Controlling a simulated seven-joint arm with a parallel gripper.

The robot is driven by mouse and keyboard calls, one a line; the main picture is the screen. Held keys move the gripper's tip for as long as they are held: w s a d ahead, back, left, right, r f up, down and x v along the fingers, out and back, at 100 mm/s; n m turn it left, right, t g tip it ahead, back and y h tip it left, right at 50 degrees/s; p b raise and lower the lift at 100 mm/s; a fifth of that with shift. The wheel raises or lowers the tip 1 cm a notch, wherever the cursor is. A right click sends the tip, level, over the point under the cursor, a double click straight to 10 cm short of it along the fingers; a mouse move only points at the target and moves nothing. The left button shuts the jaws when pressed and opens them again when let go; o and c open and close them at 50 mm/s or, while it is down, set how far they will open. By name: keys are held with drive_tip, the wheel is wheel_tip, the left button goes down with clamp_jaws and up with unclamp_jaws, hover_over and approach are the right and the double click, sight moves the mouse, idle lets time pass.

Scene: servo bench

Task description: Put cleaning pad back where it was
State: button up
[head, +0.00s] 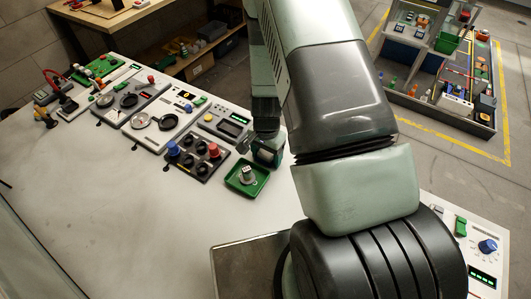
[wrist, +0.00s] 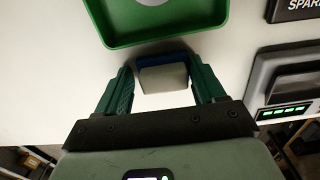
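The cleaning pad (wrist: 163,78), a small block with a pale face and a blue edge, shows in the wrist view. It fills the space between the green fingertips of my gripper (wrist: 161,75), which look shut on its sides. In the head view my gripper (head: 267,152) is low over the bench, just right of the green tray; the pad cannot be made out there. Whether the pad touches the bench is not clear.
The green tray (wrist: 108,38) lies just beyond the pad, with a round metal part (head: 247,175) in it. A panel with blue and red knobs (head: 196,157) is left of my gripper in the head view. The pale bench (head: 120,215) is clear at front left.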

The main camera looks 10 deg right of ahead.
drive_tip(key=shift+w+a, duration=0.25)
drive_tip(key=shift+a, duration=0.05)
drive_tip(key=shift+s+d, duration=0.1)
wheel_tip(320, 180, up, 17)
wheel_tip(320, 180, up, 13)
drive_tip(key=n+t, duration=0.2)
drive_tip(key=n, duration=0.2)
hover_over(264, 153)
drive_tip(key=s, duration=0.3)
drive_tip(key=s+r+n+t, duration=0.3)
drive_tip(key=s+r+n, duration=0.2)
drive_tip(key=s+r, duration=0.9)
drive_tip(key=shift+s+t, duration=0.4)
drive_tip(key=shift+s, duration=0.75)
drive_tip(key=shift+r, duration=0.15)
